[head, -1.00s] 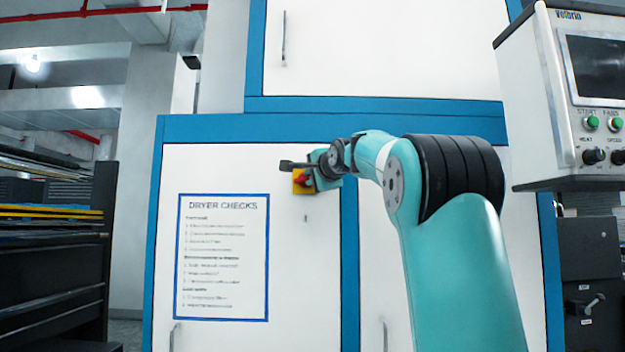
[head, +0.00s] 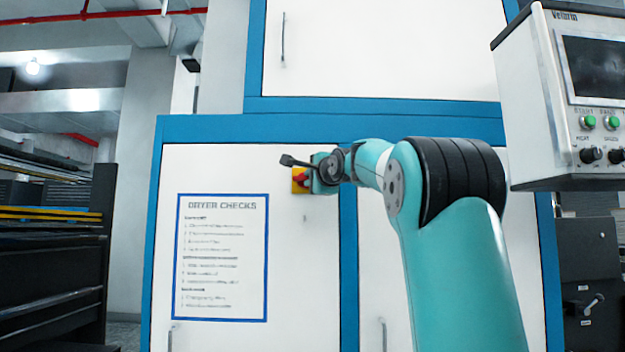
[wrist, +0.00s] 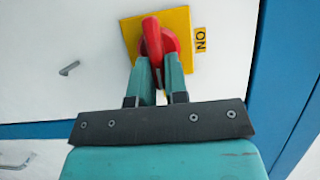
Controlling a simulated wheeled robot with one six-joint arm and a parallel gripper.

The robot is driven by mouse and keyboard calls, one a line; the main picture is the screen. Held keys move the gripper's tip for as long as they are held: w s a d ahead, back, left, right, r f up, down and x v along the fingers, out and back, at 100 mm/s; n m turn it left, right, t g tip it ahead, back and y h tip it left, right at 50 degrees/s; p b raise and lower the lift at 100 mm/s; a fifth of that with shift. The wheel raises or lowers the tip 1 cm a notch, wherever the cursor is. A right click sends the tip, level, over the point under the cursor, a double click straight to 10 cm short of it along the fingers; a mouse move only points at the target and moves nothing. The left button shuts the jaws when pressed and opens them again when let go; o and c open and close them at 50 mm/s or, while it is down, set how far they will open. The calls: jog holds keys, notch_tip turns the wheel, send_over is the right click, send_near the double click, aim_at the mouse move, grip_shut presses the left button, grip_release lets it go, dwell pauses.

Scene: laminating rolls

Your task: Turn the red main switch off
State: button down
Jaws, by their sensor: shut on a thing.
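The red main switch (wrist: 152,38) is a red rotary knob with a raised handle on a yellow square plate (wrist: 185,22), on a white cabinet door. An "ON" label (wrist: 201,40) shows beside the plate. My gripper (wrist: 160,70) has its two teal fingers shut on the red handle. The handle looks turned somewhat relative to the plate's edges; its exact setting is hard to tell. In the head view, the red switch (head: 301,180) shows beside my gripper (head: 312,178), which hides part of it and the label.
A "DRYER CHECKS" sheet (head: 221,257) hangs on the door left of and below the switch. A grey control box (head: 550,110) with green buttons juts out at the upper right. Dark racks (head: 55,270) stand at the left.

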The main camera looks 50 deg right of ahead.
jog(key=c, duration=1.1)
grip_release()
jog(key=shift+d, duration=0.15)
jog(key=shift+c, duration=0.2)
jog(key=b+v, duration=0.3)
jog(key=v, duration=1.4)
jog(key=shift+s, duration=0.2)
jog(key=shift+f, duration=0.1)
